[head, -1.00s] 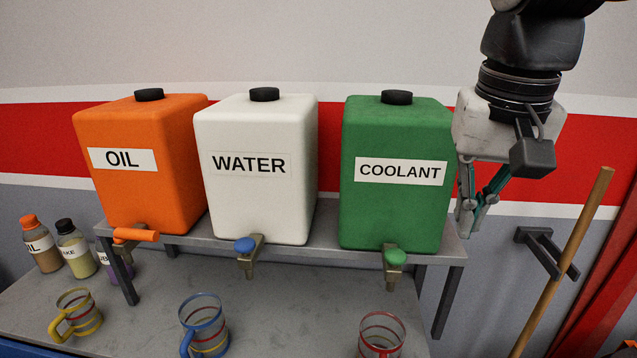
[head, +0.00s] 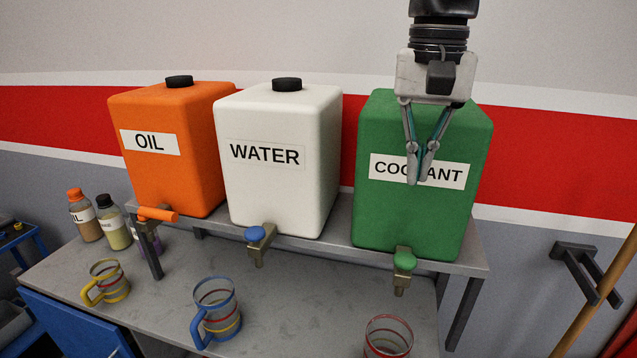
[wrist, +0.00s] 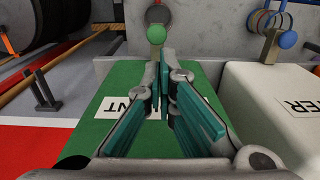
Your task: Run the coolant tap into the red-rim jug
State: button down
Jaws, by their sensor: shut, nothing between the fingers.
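The green coolant tank (head: 420,225) stands at the right end of the raised shelf. Its tap has a green knob (head: 404,261) above a brass spout (head: 400,284); the knob also shows in the wrist view (wrist: 156,34). The red-rim jug (head: 388,335) is on the bench below the tap, slightly left of the spout, its lower part cut off by the frame. My gripper (head: 420,180) is shut and empty, pointing down in front of the coolant label, above the tap and apart from it. In the wrist view its fingertips (wrist: 164,52) point toward the green knob.
A white water tank (head: 275,200) and an orange oil tank (head: 165,180) stand left on the shelf (head: 335,240). A blue-rim jug (head: 215,310) and a yellow-rim jug (head: 108,280) are on the bench. A wooden pole (head: 605,290) and wall bracket (head: 585,270) are at right.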

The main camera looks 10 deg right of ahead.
aim_at(404, 259)
notch_tip(404, 259, down, 14)
jog(key=shift+r+p, duration=0.2)
jog(key=shift+p, duration=0.15)
jog(key=shift+f, duration=0.95)
jog(key=shift+s, duration=0.1)
dwell(3.0)
jog(key=shift+s, duration=0.1)
dwell(0.6)
jog(key=shift+d+r, duration=0.1)
jog(key=shift+r, duration=0.25)
notch_tip(404, 259, up, 14)
jog(key=p, duration=0.2)
jog(key=shift+f, duration=0.25)
